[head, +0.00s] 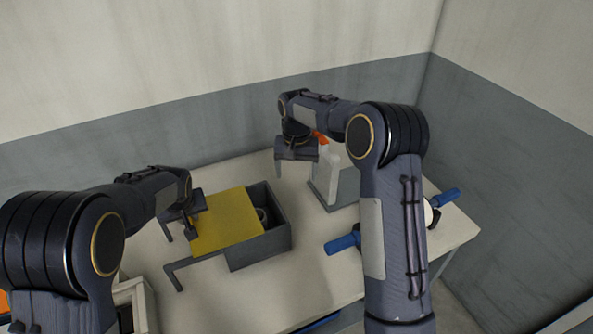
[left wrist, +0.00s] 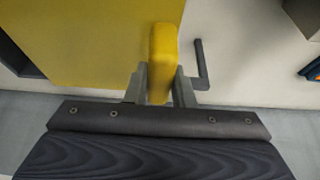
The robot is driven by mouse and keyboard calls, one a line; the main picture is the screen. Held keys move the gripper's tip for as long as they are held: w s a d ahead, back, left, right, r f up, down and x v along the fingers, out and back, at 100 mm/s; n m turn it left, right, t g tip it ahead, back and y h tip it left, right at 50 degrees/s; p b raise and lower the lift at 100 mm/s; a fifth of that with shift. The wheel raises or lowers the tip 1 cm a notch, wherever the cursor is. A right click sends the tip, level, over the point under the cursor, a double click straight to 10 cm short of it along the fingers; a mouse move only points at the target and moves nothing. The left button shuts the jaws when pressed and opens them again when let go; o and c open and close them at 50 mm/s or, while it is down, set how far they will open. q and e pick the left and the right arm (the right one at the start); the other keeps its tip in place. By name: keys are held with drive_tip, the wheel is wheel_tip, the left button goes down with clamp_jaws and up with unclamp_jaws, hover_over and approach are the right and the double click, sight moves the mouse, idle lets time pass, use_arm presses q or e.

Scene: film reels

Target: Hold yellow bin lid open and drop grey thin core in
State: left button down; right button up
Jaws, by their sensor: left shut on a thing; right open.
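The yellow lid (head: 226,222) lies over the left part of the grey bin (head: 262,254), leaving the bin's right end uncovered. My left gripper (head: 188,224) is at the lid's left edge. In the left wrist view my left gripper (left wrist: 159,88) is shut on the lid's yellow handle (left wrist: 163,50), beside the flat lid plate (left wrist: 90,40). A small round greyish thing (head: 262,215) shows in the bin opening; I cannot tell whether it is the grey thin core. My right gripper (head: 297,160) is open above the table behind the bin, with nothing seen between its fingers.
A white and grey stand (head: 325,180) with an orange part is right of the bin. A blue rod (head: 343,243) lies on the table, and another blue end (head: 446,197) shows beyond my right arm. A grey L-shaped rail (head: 182,268) extends left of the bin.

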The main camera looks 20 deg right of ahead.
use_arm(q)
drive_tip(key=shift+w+d+r, duration=0.1)
drive_tip(key=shift+d, duration=3.1)
drive_tip(key=c, duration=1.2)
unclamp_jaws()
drive_tip(key=shift+o, duration=0.2)
drive_tip(key=shift+s+r, duration=0.2)
drive_tip(key=shift+r, duration=0.1)
drive_tip(key=b+v, duration=0.2)
drive_tip(key=v, duration=0.5)
